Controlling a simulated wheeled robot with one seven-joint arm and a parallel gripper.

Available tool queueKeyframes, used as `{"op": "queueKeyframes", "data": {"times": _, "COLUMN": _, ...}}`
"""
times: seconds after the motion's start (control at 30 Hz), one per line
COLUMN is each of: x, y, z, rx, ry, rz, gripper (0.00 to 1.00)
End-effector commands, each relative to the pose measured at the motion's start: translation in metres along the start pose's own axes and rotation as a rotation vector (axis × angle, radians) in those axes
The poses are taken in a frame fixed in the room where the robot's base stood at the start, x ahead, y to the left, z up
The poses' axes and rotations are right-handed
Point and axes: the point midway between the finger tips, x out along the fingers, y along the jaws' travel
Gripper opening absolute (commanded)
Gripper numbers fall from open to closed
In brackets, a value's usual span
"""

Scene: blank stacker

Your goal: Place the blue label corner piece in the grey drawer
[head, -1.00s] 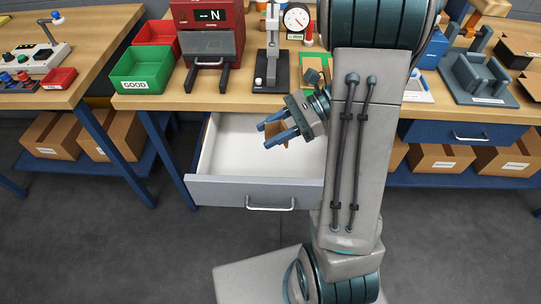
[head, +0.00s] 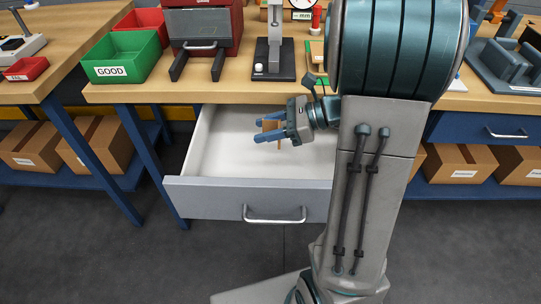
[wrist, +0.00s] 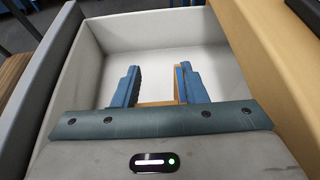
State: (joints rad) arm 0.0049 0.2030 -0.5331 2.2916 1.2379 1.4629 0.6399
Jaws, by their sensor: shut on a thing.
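The grey drawer (head: 225,199) is pulled out below the workbench, with a white, bare interior as far as I can see. My gripper (head: 258,130) is over the open drawer, its blue fingers pointing left. It is shut on a small tan corner piece (head: 271,124), which also shows between the fingers in the wrist view (wrist: 157,104). The blue label on the piece is not visible, and the fingers hide part of it. In the wrist view the white drawer floor shows beyond the fingertips. I cannot tell the exact height of the piece above the floor.
The wooden bench top (head: 215,94) overhangs the back of the drawer. On it stand a green GOOD bin (head: 120,62), a red machine (head: 203,30) and a black-based stand (head: 273,72). Cardboard boxes (head: 95,143) sit on the low shelf to the left.

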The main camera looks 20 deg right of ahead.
Motion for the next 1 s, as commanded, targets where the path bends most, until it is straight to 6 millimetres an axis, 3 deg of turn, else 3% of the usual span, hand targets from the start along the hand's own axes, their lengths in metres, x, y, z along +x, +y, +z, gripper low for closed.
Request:
{"op": "queueKeyframes", "data": {"times": 0.1, "x": 0.009, "y": 0.0, "z": -0.021, "rx": 0.003, "ry": 0.001, "rz": 0.001, "gripper": 0.18}}
{"op": "queueKeyframes", "data": {"times": 0.27, "x": 0.012, "y": 0.0, "z": -0.031, "rx": 0.001, "ry": 0.001, "rz": 0.0, "gripper": 0.18}}
{"op": "queueKeyframes", "data": {"times": 0.5, "x": 0.025, "y": 0.0, "z": -0.061, "rx": 0.002, "ry": 0.002, "rz": 0.001, "gripper": 0.18}}
{"op": "queueKeyframes", "data": {"times": 0.9, "x": 0.026, "y": 0.0, "z": -0.066, "rx": -0.001, "ry": 0.001, "rz": -0.001, "gripper": 0.18}}
{"op": "queueKeyframes", "data": {"times": 0.93, "x": 0.026, "y": 0.0, "z": -0.065, "rx": -0.002, "ry": 0.001, "rz": -0.001, "gripper": 0.44}}
{"op": "queueKeyframes", "data": {"times": 1.0, "x": 0.026, "y": 0.0, "z": -0.064, "rx": -0.002, "ry": 0.001, "rz": -0.001, "gripper": 0.6}}
